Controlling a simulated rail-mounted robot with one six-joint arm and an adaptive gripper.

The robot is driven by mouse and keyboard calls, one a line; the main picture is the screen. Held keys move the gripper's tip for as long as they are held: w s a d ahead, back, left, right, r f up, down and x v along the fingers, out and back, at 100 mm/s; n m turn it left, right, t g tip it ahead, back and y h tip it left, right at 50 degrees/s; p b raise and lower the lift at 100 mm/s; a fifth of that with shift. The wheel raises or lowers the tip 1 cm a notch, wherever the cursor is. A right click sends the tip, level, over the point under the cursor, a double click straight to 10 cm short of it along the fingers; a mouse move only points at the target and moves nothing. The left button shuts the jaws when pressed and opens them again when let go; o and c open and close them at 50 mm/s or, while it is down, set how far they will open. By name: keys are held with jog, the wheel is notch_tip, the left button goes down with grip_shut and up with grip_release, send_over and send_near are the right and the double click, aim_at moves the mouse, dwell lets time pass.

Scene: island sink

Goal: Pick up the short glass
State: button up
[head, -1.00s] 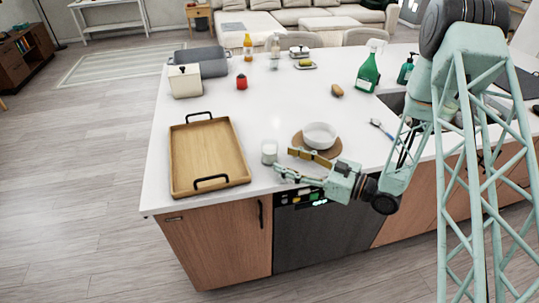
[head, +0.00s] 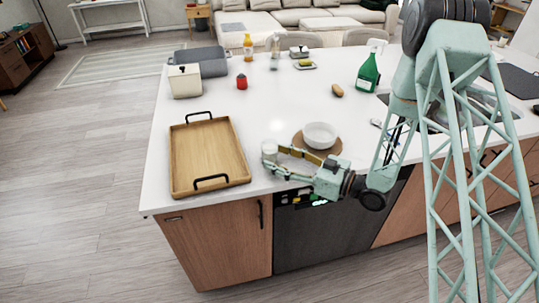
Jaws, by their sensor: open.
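The short glass (head: 269,148) stands upright on the white island top, just right of the wooden tray. My gripper (head: 272,157) reaches in from the right, low over the counter near the front edge. Its jaws are open, with the fingertips at the glass, one on the far side and one on the near side. The fingers hide the lower part of the glass. I cannot tell whether either finger touches it.
The wooden tray (head: 177,158) with black handles lies close to the left of the glass. A white bowl (head: 320,135) on a round brown mat (head: 333,148) is close behind my gripper. A green spray bottle (head: 368,73) stands farther back. The middle counter is clear.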

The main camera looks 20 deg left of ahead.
jog(key=shift+x, duration=1.05)
jog(key=shift+c, duration=0.2)
jog(key=c, duration=1)
